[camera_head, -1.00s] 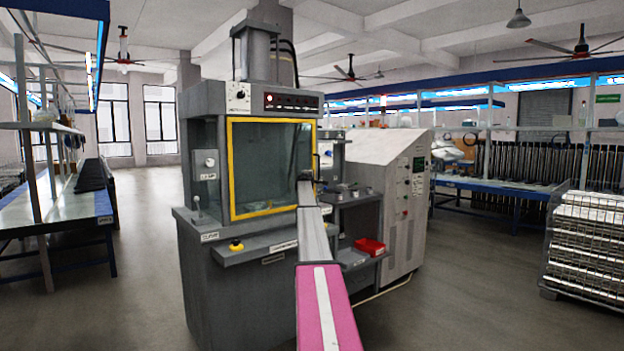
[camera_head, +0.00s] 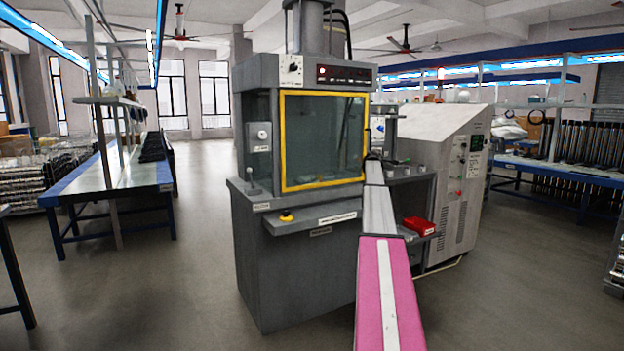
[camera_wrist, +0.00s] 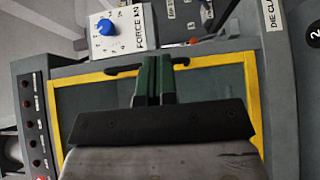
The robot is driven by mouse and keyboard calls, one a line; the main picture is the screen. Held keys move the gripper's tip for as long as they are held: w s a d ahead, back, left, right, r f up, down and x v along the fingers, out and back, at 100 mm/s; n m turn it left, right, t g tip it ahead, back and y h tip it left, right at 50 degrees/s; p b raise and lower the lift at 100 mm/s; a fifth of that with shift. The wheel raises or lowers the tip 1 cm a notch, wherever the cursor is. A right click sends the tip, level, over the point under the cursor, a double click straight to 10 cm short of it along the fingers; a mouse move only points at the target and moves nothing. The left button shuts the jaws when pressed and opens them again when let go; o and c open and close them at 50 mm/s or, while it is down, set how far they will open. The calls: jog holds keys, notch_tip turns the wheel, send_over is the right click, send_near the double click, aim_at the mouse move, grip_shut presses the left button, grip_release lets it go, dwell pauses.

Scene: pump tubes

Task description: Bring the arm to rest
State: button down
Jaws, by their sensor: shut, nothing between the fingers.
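My arm reaches forward in the head view, with a pink link (camera_head: 388,290) and a grey link toward the grey press machine (camera_head: 300,275). My gripper (camera_head: 373,157) is small and dark there, by the right edge of the machine's yellow-framed door (camera_head: 322,185). In the wrist view, the two green fingers of my gripper (camera_wrist: 154,62) are together with nothing between them. They appear in front of the yellow-framed door (camera_wrist: 78,73). Whether they touch it is unclear.
A blue knob (camera_wrist: 104,26) marked for force shows in the wrist view. A red bin (camera_head: 419,226) sits on a shelf right of my arm. A blue-edged workbench (camera_head: 110,180) stands left. A grey cabinet (camera_head: 460,180) stands right. The floor between the workbench and press is open.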

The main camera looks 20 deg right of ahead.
jog(key=s+a+f+m+g+y, duration=0.2)
jog(key=s+a+f, duration=0.5)
jog(key=a+f, duration=0.45)
jog(key=s+a+f+m+g+y, duration=0.2)
jog(key=s+a+f, duration=0.5)
jog(key=a+f, duration=0.45)
jog(key=s+a+f+m+g+y, duration=0.25)
jog(key=s+a+f, duration=0.45)
jog(key=a+f, duration=0.5)
jog(key=s+a+f+m+g+y, duration=0.1)
jog(key=s+a+f, duration=0.3)
jog(key=s+a, duration=0.5)
jog(key=s+a+f+m+g+y, duration=0.1)
jog(key=s+a+f, duration=0.4)
jog(key=s+a, duration=0.5)
jog(key=s+a+f+m+g+y, duration=0.1)
jog(key=s+a+f+g+y, duration=0.2)
jog(key=s+a, duration=0.6)
jog(key=s+f+g, duration=0.2)
jog(key=s, duration=0.6)
jog(key=shift+a+f, duration=0.2)
jog(key=shift+a, duration=0.1)
jog(key=shift+y, duration=0.25)
